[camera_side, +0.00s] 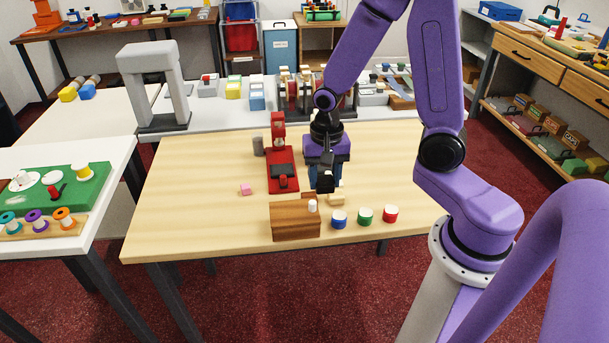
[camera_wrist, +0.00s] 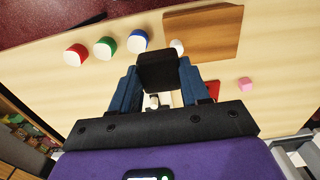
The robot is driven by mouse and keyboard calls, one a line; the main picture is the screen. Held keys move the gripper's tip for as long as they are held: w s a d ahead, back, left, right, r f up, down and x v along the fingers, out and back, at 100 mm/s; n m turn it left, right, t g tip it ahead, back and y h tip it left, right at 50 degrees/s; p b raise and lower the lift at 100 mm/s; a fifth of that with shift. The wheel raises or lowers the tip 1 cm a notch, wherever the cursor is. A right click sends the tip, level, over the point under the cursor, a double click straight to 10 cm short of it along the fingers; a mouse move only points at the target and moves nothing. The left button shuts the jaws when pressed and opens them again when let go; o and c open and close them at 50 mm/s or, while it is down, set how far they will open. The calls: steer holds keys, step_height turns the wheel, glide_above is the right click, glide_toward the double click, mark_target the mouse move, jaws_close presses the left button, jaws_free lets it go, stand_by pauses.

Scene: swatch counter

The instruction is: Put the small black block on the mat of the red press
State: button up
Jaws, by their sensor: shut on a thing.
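My gripper (camera_side: 325,180) is shut on the small black block (camera_wrist: 157,70), which sits between the two blue fingers in the wrist view. In the side view the block is the dark shape (camera_side: 325,184) at the fingertips. It looks to be above the table, but its exact height is hard to tell. The red press (camera_side: 285,183) stands on the table just left of my gripper, with a dark mat (camera_side: 282,170) on its base and an upright at its back. The mat looks bare. In the wrist view only a red bit of the press (camera_wrist: 213,90) shows, right of the fingers.
A brown wooden box (camera_side: 295,222) stands in front of the press. Blue (camera_side: 339,220), green (camera_side: 365,215) and red (camera_side: 390,213) white-topped cylinders line up to its right. A pink block (camera_side: 246,189) lies left of the press, and a grey piece (camera_side: 258,146) stands behind it. The table's left side is clear.

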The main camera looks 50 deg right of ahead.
steer(key=w+d+r, duration=0.2)
steer(key=w+d, duration=0.5)
steer(key=w, duration=0.1)
glide_above(282, 169)
steer(key=f, duration=0.5)
steer(key=s+f, duration=0.1)
steer(key=f, duration=0.2)
steer(key=shift+f, duration=0.1)
steer(key=shift+w+f, duration=0.55)
steer(key=shift+f, duration=1.6)
steer(key=shift+f, duration=0.15)
steer(key=o, duration=1)
steer(key=shift+o, duration=0.2)
